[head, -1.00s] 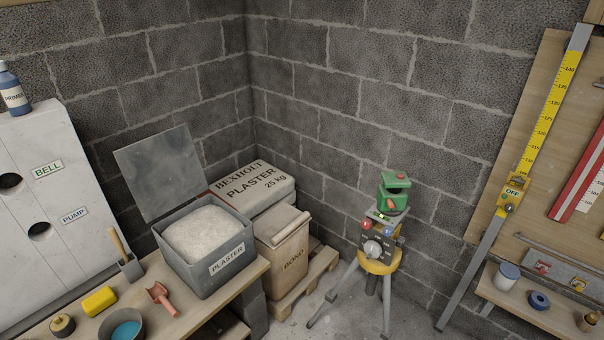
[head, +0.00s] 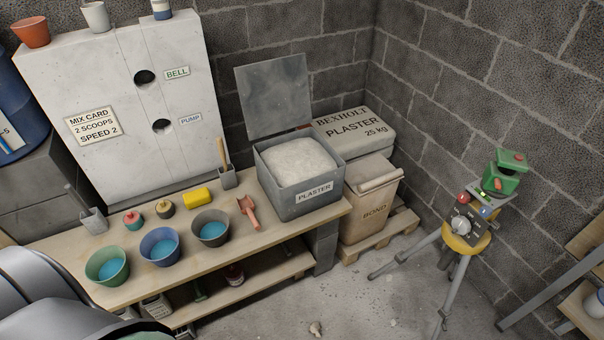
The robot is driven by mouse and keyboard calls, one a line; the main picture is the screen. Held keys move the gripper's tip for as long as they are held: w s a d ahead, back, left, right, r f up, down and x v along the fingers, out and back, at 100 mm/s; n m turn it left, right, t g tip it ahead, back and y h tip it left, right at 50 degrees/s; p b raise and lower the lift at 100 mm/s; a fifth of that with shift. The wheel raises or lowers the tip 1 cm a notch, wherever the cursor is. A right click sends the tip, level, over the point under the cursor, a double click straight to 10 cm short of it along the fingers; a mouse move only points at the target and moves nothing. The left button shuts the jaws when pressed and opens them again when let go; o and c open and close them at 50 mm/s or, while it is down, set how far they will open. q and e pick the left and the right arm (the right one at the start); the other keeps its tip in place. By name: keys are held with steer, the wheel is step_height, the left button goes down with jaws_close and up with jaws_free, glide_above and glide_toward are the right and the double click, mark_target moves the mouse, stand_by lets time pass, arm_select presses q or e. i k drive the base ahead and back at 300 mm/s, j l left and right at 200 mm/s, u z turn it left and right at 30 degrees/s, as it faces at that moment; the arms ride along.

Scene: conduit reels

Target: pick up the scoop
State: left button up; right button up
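A small red-pink scoop (head: 249,212) lies on the wooden workbench (head: 78,258), between the dark grey bucket and the plaster bin. Neither of my grippers shows in the head view. A grey rounded part of mine fills the lower left corner.
Green (head: 107,265), blue (head: 160,246) and dark grey (head: 211,229) buckets of blue liquid stand along the bench front. A yellow sponge-like block (head: 197,198) lies behind them. A tripod device (head: 466,230) stands right. Floor between is mostly clear.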

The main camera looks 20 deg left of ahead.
mark_target(249, 212)
steer(key=u, duration=1.15)
